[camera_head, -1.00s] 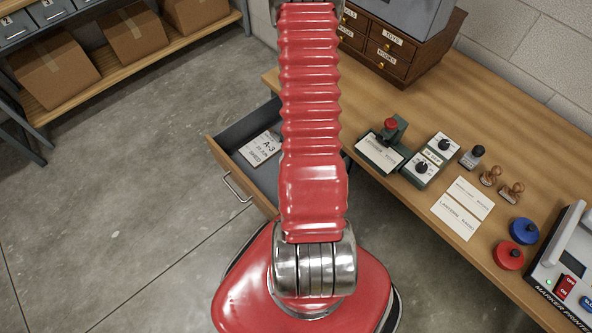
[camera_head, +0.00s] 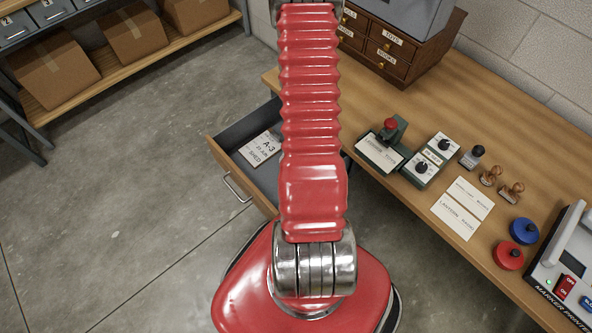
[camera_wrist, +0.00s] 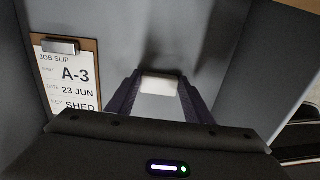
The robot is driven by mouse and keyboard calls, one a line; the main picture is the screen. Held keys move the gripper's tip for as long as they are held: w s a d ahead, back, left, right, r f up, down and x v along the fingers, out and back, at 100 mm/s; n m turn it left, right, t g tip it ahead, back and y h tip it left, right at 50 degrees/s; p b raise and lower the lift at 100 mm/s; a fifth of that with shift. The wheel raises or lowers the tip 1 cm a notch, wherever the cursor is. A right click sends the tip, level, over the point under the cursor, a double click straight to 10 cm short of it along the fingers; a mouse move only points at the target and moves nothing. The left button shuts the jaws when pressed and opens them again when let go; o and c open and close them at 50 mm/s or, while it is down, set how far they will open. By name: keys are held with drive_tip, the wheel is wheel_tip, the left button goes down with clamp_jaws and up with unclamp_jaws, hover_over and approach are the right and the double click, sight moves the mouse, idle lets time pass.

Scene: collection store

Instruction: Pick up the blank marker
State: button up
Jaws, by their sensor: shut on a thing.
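The blank marker, a small plain white piece (camera_wrist: 159,88), is in the middle of the wrist view. My gripper (camera_wrist: 160,84) is shut on it, with one dark finger at each side. Grey drawer walls and floor surround them, so my gripper points down into the open drawer (camera_head: 222,158). I cannot tell whether the marker touches the drawer floor. In the head view my red arm hides my gripper and the marker.
A clipboard job slip (camera_wrist: 73,76) reading A-3, 23 JUN, SHED lies left of my gripper in the drawer. The wooden bench (camera_head: 440,90) holds a green-based stamp device (camera_head: 381,152), a dial box (camera_head: 425,165), two label cards (camera_head: 462,207), ink pots and a marker printer (camera_head: 572,262).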

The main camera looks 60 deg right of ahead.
drive_tip(key=c, duration=0.4)
drive_tip(key=shift+r, duration=0.15)
wheel_tip(320, 180, up, 10)
idle(0.7)
drive_tip(key=shift+w, duration=0.1)
idle(0.4)
